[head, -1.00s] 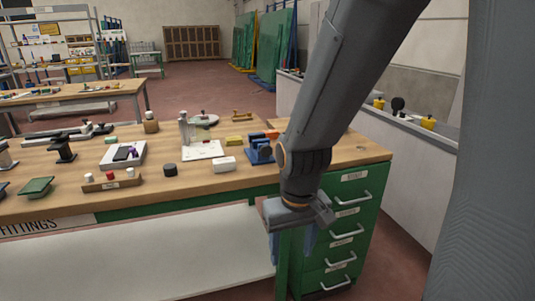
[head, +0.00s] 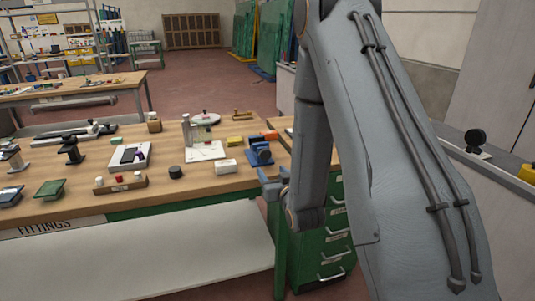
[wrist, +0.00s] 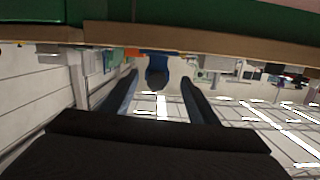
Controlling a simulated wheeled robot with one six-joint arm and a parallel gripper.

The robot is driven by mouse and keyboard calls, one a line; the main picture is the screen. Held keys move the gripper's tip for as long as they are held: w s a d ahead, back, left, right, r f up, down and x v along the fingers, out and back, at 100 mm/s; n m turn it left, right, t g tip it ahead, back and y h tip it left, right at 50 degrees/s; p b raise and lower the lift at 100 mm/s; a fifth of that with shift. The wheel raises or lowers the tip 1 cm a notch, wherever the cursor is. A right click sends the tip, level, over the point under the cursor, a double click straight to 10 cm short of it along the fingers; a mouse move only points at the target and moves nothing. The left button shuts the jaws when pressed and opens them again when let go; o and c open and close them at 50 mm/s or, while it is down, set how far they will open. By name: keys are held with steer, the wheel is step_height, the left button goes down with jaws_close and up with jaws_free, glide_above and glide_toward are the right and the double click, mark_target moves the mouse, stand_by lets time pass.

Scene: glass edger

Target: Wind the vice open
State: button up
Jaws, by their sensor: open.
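The blue vice (head: 259,152) stands on the wooden bench top near its right front part. Its handle cannot be made out clearly. My gripper (head: 272,185) is at the bench's front edge, just in front of and below the vice, partly hidden by my arm. In the wrist view, which looks upside down, my gripper (wrist: 160,80) has its two fingers spread with nothing held. The blue vice (wrist: 156,62) shows between and beyond the fingers, apart from them.
The bench top (head: 85,205) holds a white box (head: 226,167), a black round pot (head: 176,172) and a wooden rack (head: 120,184) left of the vice. Green drawers (head: 335,240) stand below the right end. A grey counter (head: 490,160) is at the right.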

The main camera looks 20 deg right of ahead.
mark_target(266, 155)
steer(key=shift+t, duration=0.8)
steer(key=shift+w+d+r+p, duration=0.1)
steer(key=shift+w+r+p, duration=0.3)
steer(key=shift+w, duration=0.85)
steer(key=shift+w+d+r+p, duration=0.15)
steer(key=shift+w+p, duration=0.4)
steer(key=shift+w, duration=0.65)
steer(key=shift+w+a+r+p, duration=0.1)
steer(key=shift+w+r+p, duration=0.3)
steer(key=shift+w, duration=0.85)
steer(key=shift+f, duration=0.1)
steer(key=c, duration=1)
steer(key=shift+c, duration=0.2)
steer(key=shift+n, duration=0.3)
